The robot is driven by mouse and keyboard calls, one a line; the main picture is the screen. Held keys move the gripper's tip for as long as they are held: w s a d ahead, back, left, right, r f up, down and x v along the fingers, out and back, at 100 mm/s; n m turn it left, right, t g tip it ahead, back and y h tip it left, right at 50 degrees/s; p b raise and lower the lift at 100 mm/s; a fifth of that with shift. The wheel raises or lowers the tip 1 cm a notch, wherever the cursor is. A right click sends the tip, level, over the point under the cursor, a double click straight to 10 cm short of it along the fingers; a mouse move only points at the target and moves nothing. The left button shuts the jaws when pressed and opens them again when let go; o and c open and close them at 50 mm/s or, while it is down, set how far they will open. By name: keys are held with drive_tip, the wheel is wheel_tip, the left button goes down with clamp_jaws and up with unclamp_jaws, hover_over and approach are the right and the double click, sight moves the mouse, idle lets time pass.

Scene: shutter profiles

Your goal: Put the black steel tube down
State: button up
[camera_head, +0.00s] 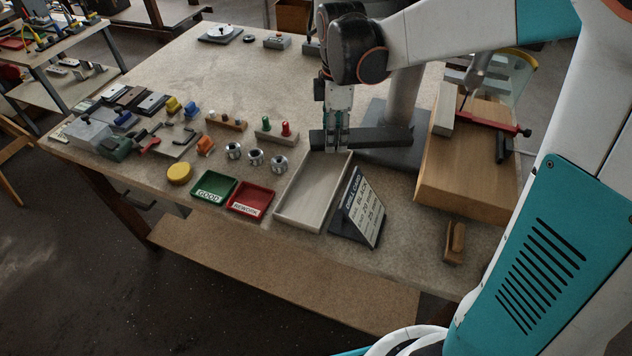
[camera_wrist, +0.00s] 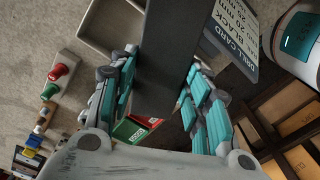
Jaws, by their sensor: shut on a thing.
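The black steel tube (camera_head: 378,138) is a dark, straight bar lying roughly level and crosswise in the head view. My gripper (camera_head: 337,143) points down and is shut on it nearer its left end. In the wrist view the tube (camera_wrist: 176,45) runs between the two teal-padded fingers of my gripper (camera_wrist: 163,68) and fills the middle. In the head view the tube overlaps the far end of a pale empty tray (camera_head: 280,215). Its height over the table cannot be told clearly.
A drill card stand (camera_head: 362,208) stands right of the tray. Green GOOD (camera_head: 213,187) and red REWORK (camera_head: 250,200) trays lie left. A grey column (camera_head: 402,98) rises behind the tube, beside a wooden block (camera_head: 470,165). The table's back left (camera_head: 205,75) is mostly clear.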

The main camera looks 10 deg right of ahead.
sight(308, 201)
drive_tip(key=s+a+r+n+p, duration=0.1)
drive_tip(key=s+a+r+n, duration=0.2)
drive_tip(key=a+n, duration=0.7)
drive_tip(key=d+f+n+b, duration=0.1)
drive_tip(key=f+b, duration=0.1)
drive_tip(key=f, duration=0.4)
drive_tip(key=f+n+b, duration=0.1)
drive_tip(key=f+b, duration=0.1)
drive_tip(key=f, duration=0.5)
drive_tip(key=d+f+n+b, duration=0.1)
drive_tip(key=f+b, duration=0.1)
drive_tip(key=f, duration=0.5)
drive_tip(key=shift+d+f, duration=0.15)
drive_tip(key=shift+d, duration=0.2)
drive_tip(key=shift+f+b, duration=0.2)
drive_tip(key=shift+b, duration=0.1)
drive_tip(key=o, duration=1.5)
drive_tip(key=shift+r, duration=0.15)
